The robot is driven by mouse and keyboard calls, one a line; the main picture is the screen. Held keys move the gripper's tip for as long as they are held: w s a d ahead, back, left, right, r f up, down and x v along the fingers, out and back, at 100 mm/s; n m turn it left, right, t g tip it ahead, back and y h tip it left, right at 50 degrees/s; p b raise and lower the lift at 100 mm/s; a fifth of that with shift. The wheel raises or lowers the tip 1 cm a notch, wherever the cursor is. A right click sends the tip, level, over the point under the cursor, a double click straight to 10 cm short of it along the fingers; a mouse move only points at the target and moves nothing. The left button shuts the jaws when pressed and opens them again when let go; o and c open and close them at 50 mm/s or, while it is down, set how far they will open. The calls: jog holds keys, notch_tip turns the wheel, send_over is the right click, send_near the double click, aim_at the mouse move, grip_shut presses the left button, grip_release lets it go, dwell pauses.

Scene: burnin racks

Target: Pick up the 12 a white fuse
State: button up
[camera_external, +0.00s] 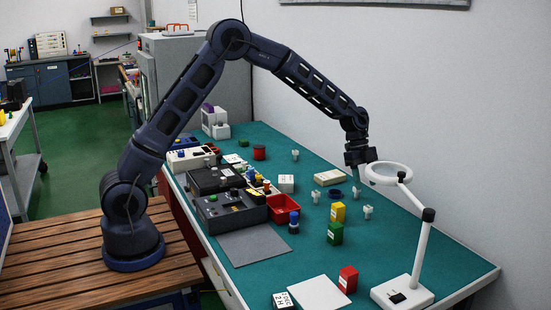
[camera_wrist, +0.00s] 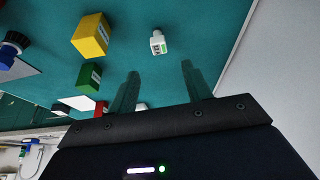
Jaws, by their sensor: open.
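Several small white fuses stand on the green mat in the external view: one (camera_external: 368,212) at the right, one (camera_external: 316,196) left of centre, one (camera_external: 295,155) further back. Their ratings are too small to read, so I cannot tell which is the 12 A one. In the wrist view a white fuse with a green-marked label (camera_wrist: 158,43) lies ahead of my gripper (camera_wrist: 159,72), roughly in line with the gap between the fingers. The fingers are apart with nothing held. In the external view my gripper (camera_external: 357,170) hangs above the mat, near the lamp ring.
A white ring lamp (camera_external: 424,240) stands close to the right of my gripper. Yellow (camera_external: 338,212), green (camera_external: 335,233) and red (camera_external: 348,280) blocks stand in front. A red bin (camera_external: 283,208) and dark equipment (camera_external: 229,212) are at left. The wall bounds the back.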

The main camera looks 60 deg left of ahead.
aim_at(369, 206)
jog(key=x, duration=0.6)
jog(key=shift+w, duration=0.2)
jog(key=shift+x, duration=2.8)
jog(key=shift+s+a, duration=0.15)
jog(key=shift+s, duration=0.05)
jog(key=c, duration=1.1)
jog(key=shift+o, duration=0.2)
